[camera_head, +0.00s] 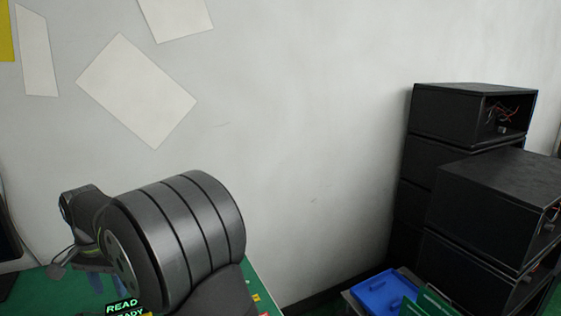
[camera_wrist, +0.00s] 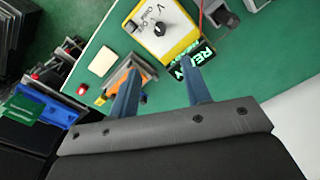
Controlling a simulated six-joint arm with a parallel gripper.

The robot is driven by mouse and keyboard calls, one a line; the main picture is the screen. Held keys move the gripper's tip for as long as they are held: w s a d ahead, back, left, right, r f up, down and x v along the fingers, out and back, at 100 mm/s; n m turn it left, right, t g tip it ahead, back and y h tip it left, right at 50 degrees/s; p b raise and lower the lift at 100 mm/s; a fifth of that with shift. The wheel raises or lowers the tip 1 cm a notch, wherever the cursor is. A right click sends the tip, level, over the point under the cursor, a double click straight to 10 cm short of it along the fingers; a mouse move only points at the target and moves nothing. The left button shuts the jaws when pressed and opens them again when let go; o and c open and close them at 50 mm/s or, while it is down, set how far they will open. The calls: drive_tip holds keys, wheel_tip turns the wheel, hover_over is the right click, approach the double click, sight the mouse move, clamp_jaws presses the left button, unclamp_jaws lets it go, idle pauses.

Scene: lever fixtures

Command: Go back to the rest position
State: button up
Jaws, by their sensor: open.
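My gripper (camera_wrist: 160,76) shows in the wrist view with its two blue fingers spread apart and nothing between them. It points over a green tabletop (camera_wrist: 225,75). A yellow box with a white face and a black knob (camera_wrist: 160,28) lies beyond the fingertips. An orange and grey fixture (camera_wrist: 121,78) is by the left finger, partly hidden by it. A black sign with green letters (camera_wrist: 200,52) is just beyond the right finger. In the head view my dark arm fills the lower left, and the fingers are mostly out of sight.
A beige block (camera_wrist: 103,61) and a red button (camera_wrist: 82,90) are on the table at left. Stacked black cabinets (camera_head: 470,110) stand at the right in the head view, with a blue tray (camera_head: 385,291) in front. The wall between arm and cabinets is clear.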

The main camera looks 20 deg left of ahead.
wheel_tip(320, 180, down, 16)
drive_tip(key=shift+f, duration=0.1)
drive_tip(key=n, duration=0.9)
wheel_tip(320, 180, up, 11)
idle(0.7)
drive_tip(key=shift+o, duration=0.5)
idle(0.9)
